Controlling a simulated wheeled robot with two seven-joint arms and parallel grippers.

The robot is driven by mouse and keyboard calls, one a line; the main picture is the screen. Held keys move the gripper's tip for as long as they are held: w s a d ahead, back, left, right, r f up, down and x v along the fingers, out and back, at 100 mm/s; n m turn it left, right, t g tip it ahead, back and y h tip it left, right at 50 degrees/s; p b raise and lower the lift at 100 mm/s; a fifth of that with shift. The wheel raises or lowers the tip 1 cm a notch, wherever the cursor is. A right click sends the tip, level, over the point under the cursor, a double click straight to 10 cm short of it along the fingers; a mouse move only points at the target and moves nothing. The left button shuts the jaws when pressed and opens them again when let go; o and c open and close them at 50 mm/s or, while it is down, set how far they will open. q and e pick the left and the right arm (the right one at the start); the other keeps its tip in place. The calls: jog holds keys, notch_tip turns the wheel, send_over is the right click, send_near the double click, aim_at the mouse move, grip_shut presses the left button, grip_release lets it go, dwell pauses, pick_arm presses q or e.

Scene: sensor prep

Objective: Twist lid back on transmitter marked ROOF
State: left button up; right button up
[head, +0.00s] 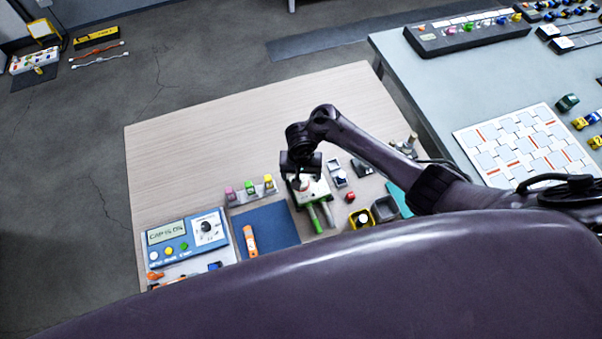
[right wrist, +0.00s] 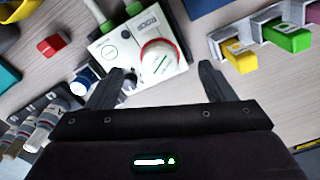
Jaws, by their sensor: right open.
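The transmitter (right wrist: 112,48) is a white box with a ROOF label, seen in the right wrist view; in the head view the white box (head: 319,187) lies under my right gripper. A round white lid (right wrist: 159,62) with a red ring around it sits at one corner of the box; I cannot tell whether it is fastened. My right gripper (right wrist: 161,70) is open, its fingers on either side of the lid and apart from it. In the head view the right gripper (head: 301,181) points down and partly covers the box. My left gripper is not in view.
Pink, green and yellow blocks stand in a grey rack (head: 250,195) left of the box. A blue mat (head: 270,228), an orange tool (head: 250,241) and a meter panel (head: 187,236) lie further left. A red block (head: 350,196) is at right. The table's far part is clear.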

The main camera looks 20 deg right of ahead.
notch_tip(320, 180, up, 2)
jog(key=shift+p, duration=0.9)
jog(key=shift+r, duration=1.3)
jog(key=shift+s+f, duration=0.1)
jog(key=shift+s, duration=0.05)
